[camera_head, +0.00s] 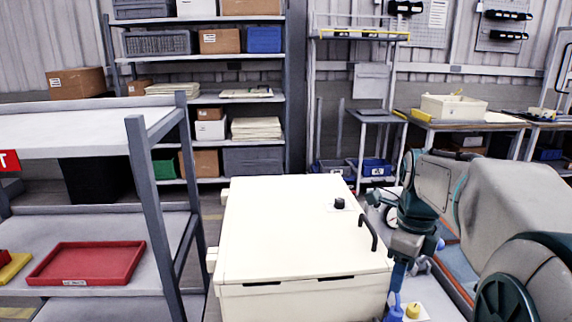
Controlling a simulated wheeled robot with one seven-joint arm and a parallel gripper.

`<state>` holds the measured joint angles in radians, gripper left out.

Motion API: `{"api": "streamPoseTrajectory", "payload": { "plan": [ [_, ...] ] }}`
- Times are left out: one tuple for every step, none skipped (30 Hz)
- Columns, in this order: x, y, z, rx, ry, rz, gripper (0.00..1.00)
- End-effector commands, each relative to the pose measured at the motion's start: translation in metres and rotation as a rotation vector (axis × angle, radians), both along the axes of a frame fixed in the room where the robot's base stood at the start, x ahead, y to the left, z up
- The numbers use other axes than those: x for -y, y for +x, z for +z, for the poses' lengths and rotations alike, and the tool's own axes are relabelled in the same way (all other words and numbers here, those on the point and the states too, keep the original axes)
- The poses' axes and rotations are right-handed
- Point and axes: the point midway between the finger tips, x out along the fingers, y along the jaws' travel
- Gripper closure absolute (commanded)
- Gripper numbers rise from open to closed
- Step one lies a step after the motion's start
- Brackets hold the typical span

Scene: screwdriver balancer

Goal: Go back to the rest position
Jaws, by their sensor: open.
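My arm (510,190) fills the right side, with a large grey link and dark green joint covers. Its smaller wrist parts (405,212) show just right of the cream cabinet. My gripper (398,277) appears to point down at the lower end of this wrist, beside the cabinet's right edge. It is open. Its fingertips are small and hard to make out, and I see nothing held in it. Below it a blue item (394,312) and a yellow item (412,311) stand close together on a small pale plate.
The cream cabinet (290,230) with a black handle (368,232) and knob stands in front centre. A grey shelf cart (150,190) at left bears a red tray (88,263). Loaded racks (287,90) and workbenches (500,122) line the back wall. Little floor shows.

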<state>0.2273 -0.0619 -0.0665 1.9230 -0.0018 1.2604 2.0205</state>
Motion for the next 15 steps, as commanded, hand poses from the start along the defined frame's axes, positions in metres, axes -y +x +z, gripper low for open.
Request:
{"api": "streamPoseTrajectory", "payload": {
  "plan": [
    [-0.007, -0.005, 0.002, 0.010, -0.003, 0.093, 0.46],
    [-0.011, -0.008, 0.002, 0.017, -0.007, 0.159, 0.46],
    [-0.017, -0.012, 0.001, 0.025, -0.012, 0.253, 0.46],
    [-0.021, -0.015, 0.001, 0.032, -0.016, 0.324, 0.46],
    [-0.025, -0.018, 0.000, 0.037, -0.021, 0.394, 0.46],
    [-0.030, -0.023, -0.001, 0.046, -0.029, 0.488, 0.46],
    [-0.034, -0.026, -0.002, 0.051, -0.033, 0.559, 0.46],
    [-0.038, -0.029, -0.002, 0.058, -0.040, 0.629, 0.46],
    [-0.043, -0.034, -0.004, 0.064, -0.048, 0.723, 0.46],
    [-0.047, -0.037, -0.005, 0.070, -0.056, 0.794, 0.46],
    [-0.050, -0.040, -0.006, 0.076, -0.063, 0.865, 0.46],
    [-0.055, -0.045, -0.007, 0.081, -0.073, 0.957, 0.46],
    [-0.058, -0.049, -0.008, 0.086, -0.082, 1.028, 0.46],
    [-0.062, -0.052, -0.010, 0.091, -0.091, 1.099, 0.46],
    [-0.066, -0.057, -0.011, 0.096, -0.102, 1.193, 0.46]
  ]
}}
